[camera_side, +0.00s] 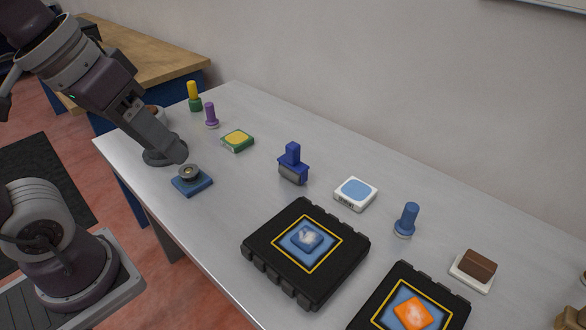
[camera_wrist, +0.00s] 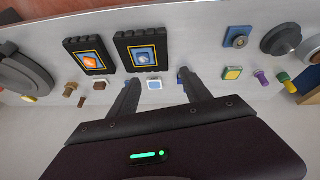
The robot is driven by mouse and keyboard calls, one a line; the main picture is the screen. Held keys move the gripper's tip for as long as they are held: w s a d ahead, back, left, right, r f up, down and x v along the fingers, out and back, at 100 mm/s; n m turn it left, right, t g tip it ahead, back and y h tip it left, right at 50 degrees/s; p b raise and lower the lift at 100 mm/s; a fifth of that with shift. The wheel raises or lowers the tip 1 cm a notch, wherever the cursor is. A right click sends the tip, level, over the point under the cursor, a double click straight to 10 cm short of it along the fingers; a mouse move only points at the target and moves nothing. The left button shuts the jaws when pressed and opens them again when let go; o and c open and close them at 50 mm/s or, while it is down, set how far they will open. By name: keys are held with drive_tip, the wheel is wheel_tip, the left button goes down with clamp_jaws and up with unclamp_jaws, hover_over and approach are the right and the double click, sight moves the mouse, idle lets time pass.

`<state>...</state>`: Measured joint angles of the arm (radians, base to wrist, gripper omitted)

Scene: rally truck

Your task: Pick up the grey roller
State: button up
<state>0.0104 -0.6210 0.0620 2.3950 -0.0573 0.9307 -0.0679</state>
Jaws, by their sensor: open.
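The grey roller (camera_side: 291,175) sits under a dark blue block with an upright blue handle, near the middle of the table in the side view. In the wrist view a small dark blue piece of it (camera_wrist: 183,73) shows at the tip of the right finger; the rest is hidden. My gripper (camera_side: 178,153) is above the table's left part in the side view, left of the roller and apart from it. In the wrist view my gripper (camera_wrist: 158,80) has its two fingers spread, with nothing held between them.
A blue square base with a grey knob (camera_side: 191,180) stands just below my gripper. Around the roller lie a green and yellow block (camera_side: 237,140), a white and blue block (camera_side: 355,193) and a black tray (camera_side: 262,259). A blue peg (camera_side: 407,220) stands farther right.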

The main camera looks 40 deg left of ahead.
drive_tip(key=w+a+r+n+g+h, duration=0.2)
drive_tip(key=w+n, duration=0.4)
drive_tip(key=w, duration=0.6)
drive_tip(key=n+g+y, duration=0.2)
drive_tip(key=n, duration=0.8)
hover_over(293, 153)
drive_tip(key=a, duration=0.2)
wheel_tip(293, 153, down, 17)
drive_tip(key=shift+g+y, duration=0.3)
drive_tip(key=shift+g, duration=0.2)
drive_tip(key=f, duration=0.2)
drive_tip(key=w+f, duration=0.1)
drive_tip(key=f, duration=0.4)
drive_tip(key=shift+w+d, duration=0.4)
wheel_tip(293, 153, down, 7)
drive_tip(key=shift+s+a+r, duration=0.1)
drive_tip(key=shift+s+r, duration=0.05)
clamp_jaws()
drive_tip(key=shift+r, duration=0.1)
